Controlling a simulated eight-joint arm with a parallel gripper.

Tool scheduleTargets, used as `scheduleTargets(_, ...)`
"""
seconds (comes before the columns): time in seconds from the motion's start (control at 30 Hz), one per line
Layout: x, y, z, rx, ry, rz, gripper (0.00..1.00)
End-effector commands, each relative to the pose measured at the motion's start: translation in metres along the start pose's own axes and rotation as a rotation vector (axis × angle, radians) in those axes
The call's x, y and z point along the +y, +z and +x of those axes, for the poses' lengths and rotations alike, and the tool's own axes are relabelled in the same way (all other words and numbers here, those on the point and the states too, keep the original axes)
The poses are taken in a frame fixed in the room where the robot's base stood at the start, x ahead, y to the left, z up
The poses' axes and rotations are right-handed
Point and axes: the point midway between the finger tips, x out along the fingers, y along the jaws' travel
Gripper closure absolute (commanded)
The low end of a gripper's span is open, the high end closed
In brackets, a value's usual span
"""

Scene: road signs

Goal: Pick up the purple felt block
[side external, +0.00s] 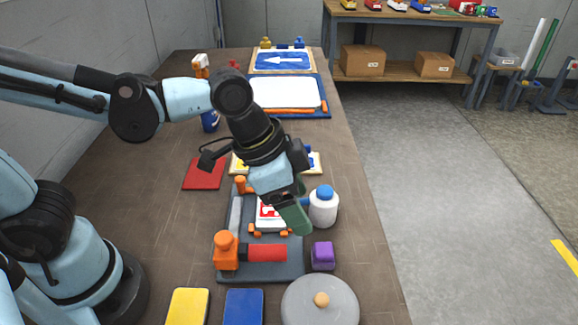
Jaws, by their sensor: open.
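A small purple block (323,256) sits on the brown table near its right edge, just right of the dark grey tray. My gripper (294,222) is above the tray, up and to the left of the purple block in the picture, and apart from it. Its green finger points down. The second finger is mostly hidden behind the near one and the wrist. No held thing shows in it.
A white jar with a blue lid (323,206) stands close behind the block. The dark grey tray (287,271) holds a red roller (267,253) and orange parts. A round grey lid (320,302) lies in front. Yellow (187,307) and blue (243,306) pads lie front left.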

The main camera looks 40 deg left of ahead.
Motion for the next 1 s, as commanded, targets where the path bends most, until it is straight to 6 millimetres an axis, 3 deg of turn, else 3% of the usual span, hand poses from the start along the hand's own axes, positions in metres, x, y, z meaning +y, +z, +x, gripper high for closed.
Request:
scheduleTargets(0.13, 0.01, -0.004, 0.008, -0.012, 0.023, 0.043, 0.28)
scheduleTargets(0.6, 0.011, -0.003, 0.06, -0.011, 0.021, 0.041, 0.28)
scheduleTargets(1.0, 0.011, -0.002, 0.079, -0.011, 0.021, 0.04, 0.28)
